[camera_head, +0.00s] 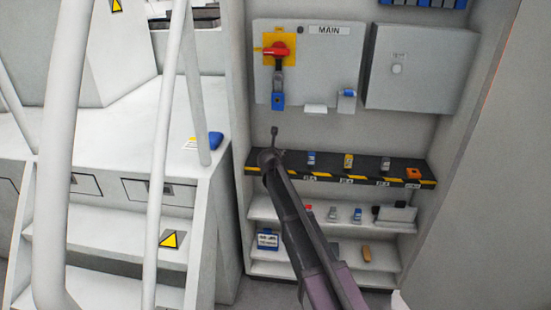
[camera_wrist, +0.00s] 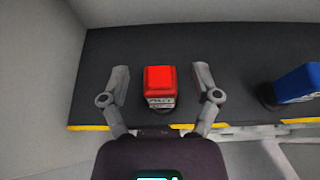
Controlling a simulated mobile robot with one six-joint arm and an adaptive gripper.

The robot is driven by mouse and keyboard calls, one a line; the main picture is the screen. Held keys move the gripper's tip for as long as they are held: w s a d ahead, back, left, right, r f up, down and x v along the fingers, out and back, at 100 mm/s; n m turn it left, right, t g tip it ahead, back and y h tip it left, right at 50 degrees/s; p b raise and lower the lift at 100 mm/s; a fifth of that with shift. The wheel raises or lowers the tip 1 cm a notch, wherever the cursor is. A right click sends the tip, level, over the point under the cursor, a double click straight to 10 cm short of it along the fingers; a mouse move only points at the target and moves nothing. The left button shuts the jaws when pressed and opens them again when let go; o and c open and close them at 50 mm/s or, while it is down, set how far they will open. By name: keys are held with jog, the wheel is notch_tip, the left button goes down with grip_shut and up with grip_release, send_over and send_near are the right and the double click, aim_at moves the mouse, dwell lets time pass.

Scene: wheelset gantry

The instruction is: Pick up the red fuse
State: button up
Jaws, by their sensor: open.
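The red fuse (camera_wrist: 160,80) stands on the black shelf (camera_wrist: 110,55) in the wrist view, with a light label band below its red cap. My gripper (camera_wrist: 161,76) is open, with one finger on each side of the fuse and a gap showing on both sides. In the head view my gripper (camera_head: 272,150) is at the left end of the black shelf (camera_head: 330,165). The red fuse there is hidden behind my gripper and arm.
A blue fuse (camera_wrist: 297,84) stands to the right on the same shelf. In the head view a blue fuse (camera_head: 311,159), a yellow one (camera_head: 348,161) and a grey one (camera_head: 384,165) stand along it. The MAIN panel (camera_head: 335,60) is above; white shelves (camera_head: 270,213) are below.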

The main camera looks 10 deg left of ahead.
dwell(0.3)
jog(key=shift+d, duration=0.1)
grip_shut()
jog(key=shift+r, duration=0.2)
notch_tip(320, 180, up, 4)
jog(key=p, duration=0.4)
jog(key=shift+f, duration=0.2)
jog(key=s+d, duration=0.1)
jog(key=s, duration=0.6)
jog(key=s+d+r+p, duration=0.1)
jog(key=s+d, duration=0.1)
jog(key=s, duration=0.6)
jog(key=shift+s+d, duration=0.25)
jog(key=shift+s, duration=0.05)
